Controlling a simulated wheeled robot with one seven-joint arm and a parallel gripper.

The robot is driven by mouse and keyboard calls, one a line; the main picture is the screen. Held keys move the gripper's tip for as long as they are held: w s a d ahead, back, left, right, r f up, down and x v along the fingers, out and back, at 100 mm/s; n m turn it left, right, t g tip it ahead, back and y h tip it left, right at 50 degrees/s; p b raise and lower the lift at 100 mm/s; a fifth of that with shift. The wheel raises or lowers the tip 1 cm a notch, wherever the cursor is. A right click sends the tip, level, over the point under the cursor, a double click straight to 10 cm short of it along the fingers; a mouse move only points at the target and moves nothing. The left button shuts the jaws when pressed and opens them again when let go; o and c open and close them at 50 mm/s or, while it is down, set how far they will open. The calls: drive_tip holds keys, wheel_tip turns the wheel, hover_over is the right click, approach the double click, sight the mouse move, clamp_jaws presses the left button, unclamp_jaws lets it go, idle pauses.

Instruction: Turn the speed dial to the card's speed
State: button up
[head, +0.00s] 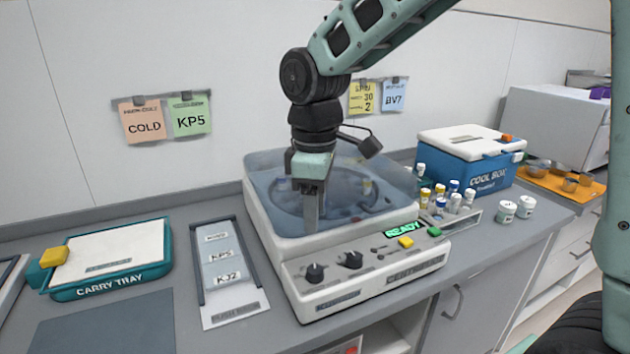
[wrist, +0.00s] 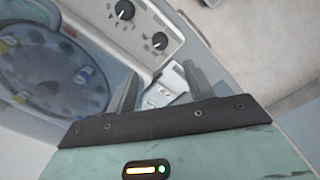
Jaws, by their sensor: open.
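The white centrifuge (head: 350,284) stands mid-counter, its front panel carrying two black dials, a left dial (head: 315,273) and a right dial (head: 351,260). My gripper (head: 312,212) is open and empty above the centrifuge's see-through lid, behind the dials, touching neither.
The panel has a green READY display (head: 404,229), a yellow button (head: 405,242) and a green button (head: 434,231). Several vials (head: 440,197) and a blue cool box (head: 470,160) stand right. A label rack (head: 228,270) and carry tray (head: 110,262) lie left.

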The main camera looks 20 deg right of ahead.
drive_tip(key=shift+r, duration=2.35)
